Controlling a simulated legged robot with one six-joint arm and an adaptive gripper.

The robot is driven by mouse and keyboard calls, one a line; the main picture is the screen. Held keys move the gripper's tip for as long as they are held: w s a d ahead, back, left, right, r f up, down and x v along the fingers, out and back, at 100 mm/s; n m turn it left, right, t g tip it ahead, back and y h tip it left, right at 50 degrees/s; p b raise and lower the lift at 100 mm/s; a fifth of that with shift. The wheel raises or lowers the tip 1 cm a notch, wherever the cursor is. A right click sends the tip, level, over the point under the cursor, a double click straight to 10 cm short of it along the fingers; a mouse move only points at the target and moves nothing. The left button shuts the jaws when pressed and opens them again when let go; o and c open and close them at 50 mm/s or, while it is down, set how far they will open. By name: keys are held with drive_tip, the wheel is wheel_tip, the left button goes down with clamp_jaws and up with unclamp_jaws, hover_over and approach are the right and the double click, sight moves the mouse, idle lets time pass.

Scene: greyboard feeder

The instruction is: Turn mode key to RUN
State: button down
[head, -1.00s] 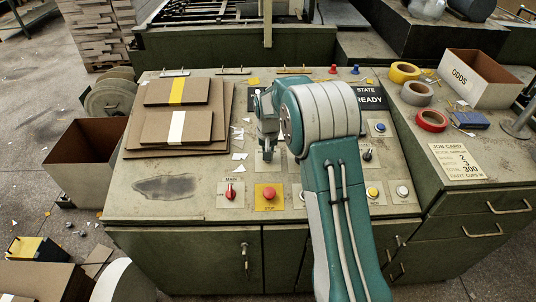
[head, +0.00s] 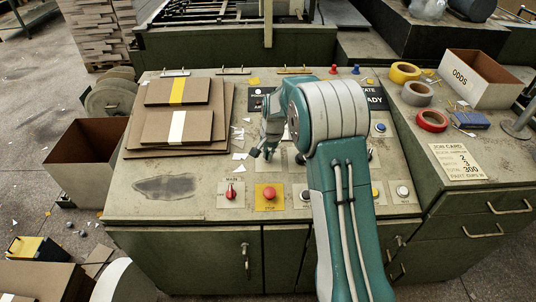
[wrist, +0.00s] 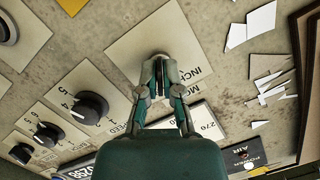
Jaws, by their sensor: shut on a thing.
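My gripper (head: 263,154) is at the panel, in the middle of the console in the head view. In the wrist view my gripper (wrist: 159,72) is shut on the dark mode key (wrist: 159,68), of which only a thin edge shows between the fingers. The cream key plate (wrist: 125,42) lies beneath the fingers, with the word INCH readable at their right. The other mode words, including RUN, are not visible. My fingers hide most of the key, so its exact pointing direction cannot be told.
Black speed knobs (wrist: 90,107) sit left of my gripper in the wrist view. The red main switch (head: 230,191) and red stop button (head: 269,193) are nearer the console's front edge. Cardboard sheets (head: 177,127) and white paper scraps (head: 238,156) lie at the left.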

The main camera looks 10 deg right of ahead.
drive_tip(key=shift+w+r, duration=0.1)
drive_tip(key=shift+w, duration=0.05)
drive_tip(key=c, duration=0.8)
unclamp_jaws()
drive_tip(key=r, duration=0.7)
drive_tip(key=s+d+r, duration=0.1)
drive_tip(key=r, duration=0.3)
drive_tip(key=shift+r, duration=0.35)
